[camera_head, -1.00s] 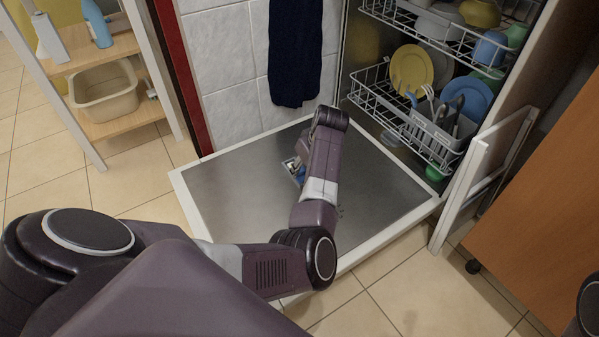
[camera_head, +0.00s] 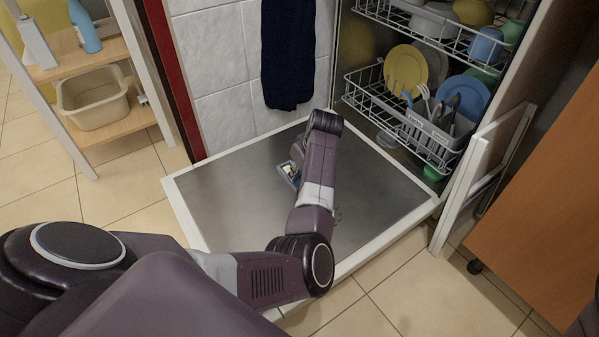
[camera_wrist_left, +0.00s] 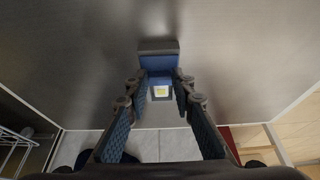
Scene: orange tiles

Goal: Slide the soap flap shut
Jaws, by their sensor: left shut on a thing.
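The soap compartment (camera_head: 289,171) is a small blue-and-grey recess in the steel inner face of the lowered dishwasher door (camera_head: 230,185). In the left wrist view it holds a yellow-and-white tablet (camera_wrist_left: 160,91), which is uncovered. The dark blue-grey soap flap (camera_wrist_left: 158,47) is at its far end in that view, apart from the tablet. My left gripper (camera_wrist_left: 160,76) has its fingertips on either side of the blue part of the flap and is shut on it. In the head view my own wrist hides these fingers. My right gripper is out of view.
The dishwasher's lower rack (camera_head: 408,118) holds plates and cutlery, at the right. A dark towel (camera_head: 287,55) hangs on the tiled wall. A shelf with a beige basin (camera_head: 93,97) stands left. An orange-brown cabinet (camera_head: 545,190) stands right. Most of the door is bare.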

